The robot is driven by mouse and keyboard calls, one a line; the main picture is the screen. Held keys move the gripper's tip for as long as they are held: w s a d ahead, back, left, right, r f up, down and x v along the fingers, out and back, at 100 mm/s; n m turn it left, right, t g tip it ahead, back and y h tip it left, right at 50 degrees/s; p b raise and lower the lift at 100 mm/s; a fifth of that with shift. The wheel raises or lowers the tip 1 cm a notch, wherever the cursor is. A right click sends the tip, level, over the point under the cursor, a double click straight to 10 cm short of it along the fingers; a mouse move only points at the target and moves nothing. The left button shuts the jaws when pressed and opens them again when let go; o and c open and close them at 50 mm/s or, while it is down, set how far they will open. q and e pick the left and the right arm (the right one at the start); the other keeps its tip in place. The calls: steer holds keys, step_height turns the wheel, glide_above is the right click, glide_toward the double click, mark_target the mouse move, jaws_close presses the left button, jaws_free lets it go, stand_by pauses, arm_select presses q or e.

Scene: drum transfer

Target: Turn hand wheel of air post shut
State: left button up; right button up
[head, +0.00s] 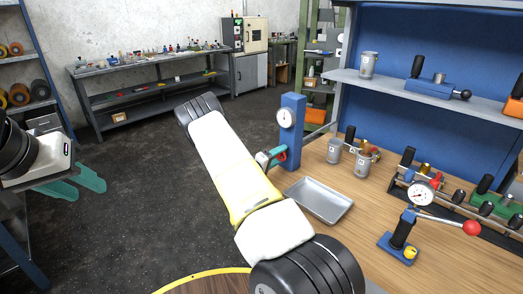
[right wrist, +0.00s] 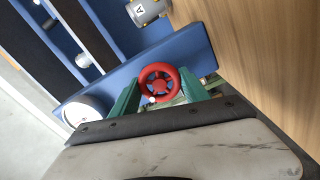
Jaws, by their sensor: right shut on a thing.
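The air post (head: 293,128) is a blue upright column with a round white gauge (head: 286,118), standing at the left edge of the wooden bench. Its red hand wheel (right wrist: 159,83) shows in the right wrist view between my right gripper's green fingers, with its spokes in view. My right gripper (head: 278,154) is shut on the hand wheel; in the head view the fingers hide most of the wheel. My left gripper (head: 80,184) is at the far left, away from the post, with its two green fingers apart and nothing between them.
A metal tray (head: 318,200) lies on the bench right of the post. Metal cups (head: 335,151) stand behind it. Dark floor lies open to the left.

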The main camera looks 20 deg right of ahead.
steer(key=m, duration=0.5)
steer(key=shift+a+m, duration=0.1)
steer(key=shift+m, duration=0.2)
stand_by(0.4)
steer(key=o, duration=1.4)
steer(key=shift+c, duration=0.2)
steer(key=v, duration=0.7)
steer(key=shift+s+a, duration=0.15)
steer(key=shift+a, duration=0.2)
